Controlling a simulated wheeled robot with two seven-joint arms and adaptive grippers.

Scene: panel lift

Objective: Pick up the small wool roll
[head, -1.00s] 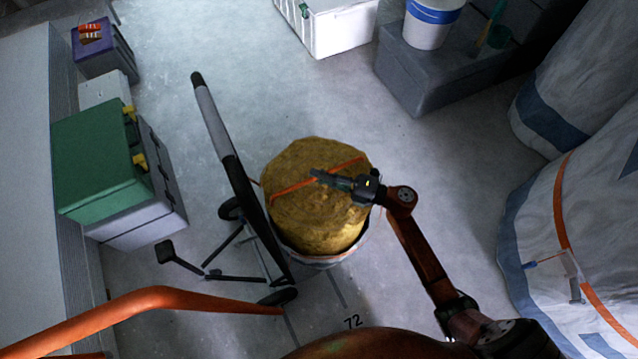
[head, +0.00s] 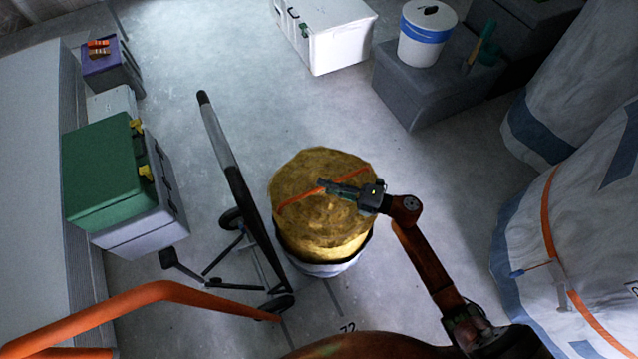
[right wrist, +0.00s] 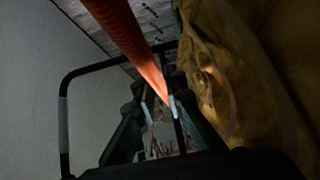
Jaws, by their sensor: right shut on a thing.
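The small wool roll (head: 322,225) is a yellow-brown, upright drum of wool with an orange strap (head: 297,202) across its top. Its lower part sits inside a white wrap or tub with a dark rim (head: 330,269). My right gripper (head: 324,186) lies over the top of the roll, shut on the strap. In the right wrist view the strap (right wrist: 128,40) runs down between the fingers (right wrist: 160,108), with the wool (right wrist: 225,75) close on the right. The underside of the roll is hidden. My left gripper is not in view.
A black and grey wheeled frame (head: 238,185) stands close to the roll's left. Green and grey cases (head: 108,170) are farther left. A white box (head: 330,35) and a lidded bucket (head: 427,38) on a grey box (head: 405,90) stand behind. Large white bags (head: 590,220) are right. Floor between is clear.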

